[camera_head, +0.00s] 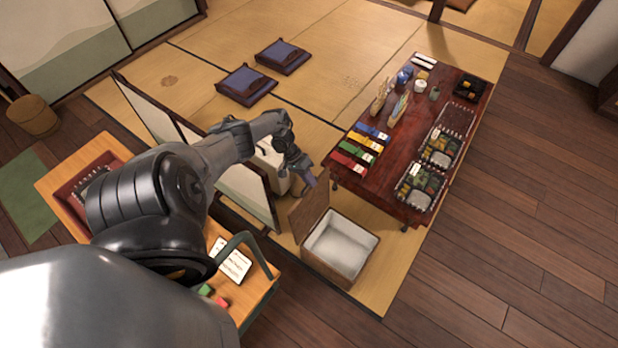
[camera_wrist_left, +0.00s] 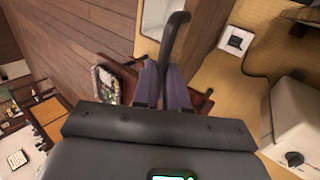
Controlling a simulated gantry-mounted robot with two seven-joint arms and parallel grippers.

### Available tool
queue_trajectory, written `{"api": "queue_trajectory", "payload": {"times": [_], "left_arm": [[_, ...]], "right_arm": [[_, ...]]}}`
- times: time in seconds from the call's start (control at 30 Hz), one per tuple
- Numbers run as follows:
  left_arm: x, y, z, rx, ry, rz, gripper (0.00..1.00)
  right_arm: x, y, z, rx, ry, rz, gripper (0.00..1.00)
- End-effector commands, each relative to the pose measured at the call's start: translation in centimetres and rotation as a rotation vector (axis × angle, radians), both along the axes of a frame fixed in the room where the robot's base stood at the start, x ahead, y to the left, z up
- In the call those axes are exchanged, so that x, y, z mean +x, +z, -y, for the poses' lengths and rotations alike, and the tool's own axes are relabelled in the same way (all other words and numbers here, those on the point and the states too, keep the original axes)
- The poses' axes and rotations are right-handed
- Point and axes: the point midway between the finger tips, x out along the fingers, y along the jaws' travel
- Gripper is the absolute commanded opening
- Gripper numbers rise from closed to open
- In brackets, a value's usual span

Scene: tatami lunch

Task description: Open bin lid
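The bin (camera_head: 338,250) is a box with a pale interior, standing on the floor left of the low table. Its brown lid (camera_head: 308,212) stands raised on the bin's left side, and the opening is uncovered. My left gripper (camera_head: 308,178) is at the upper edge of the lid; whether it touches is too small to tell. In the left wrist view its purple fingers (camera_wrist_left: 164,88) stand either side of a dark curved bar (camera_wrist_left: 174,42); contact is unclear. The bin's pale inside (camera_wrist_left: 154,16) shows at the top there. My right gripper is out of view.
The low table (camera_head: 375,180) with bento boxes and coloured packets is close to the right of the bin. A folding screen (camera_head: 245,190) and a white appliance (camera_head: 268,158) stand left of the lid. Wooden floor (camera_head: 490,260) at right is clear.

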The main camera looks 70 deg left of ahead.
Motion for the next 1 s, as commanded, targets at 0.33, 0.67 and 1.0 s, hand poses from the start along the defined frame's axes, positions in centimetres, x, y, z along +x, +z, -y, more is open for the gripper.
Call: {"api": "queue_trajectory", "payload": {"times": [0.33, 0.67, 1.0], "left_arm": [[-0.4, -0.6, 0.4, -0.002, -0.003, -0.013, 0.38], [-0.4, 0.1, 0.1, -0.003, -0.002, -0.008, 0.38], [-2.0, 4.5, -2.4, 0.001, -0.001, -0.006, 0.38]], "right_arm": [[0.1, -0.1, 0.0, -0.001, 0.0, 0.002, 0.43], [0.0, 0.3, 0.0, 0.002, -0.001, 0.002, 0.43], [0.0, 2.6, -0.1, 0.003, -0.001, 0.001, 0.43]]}}
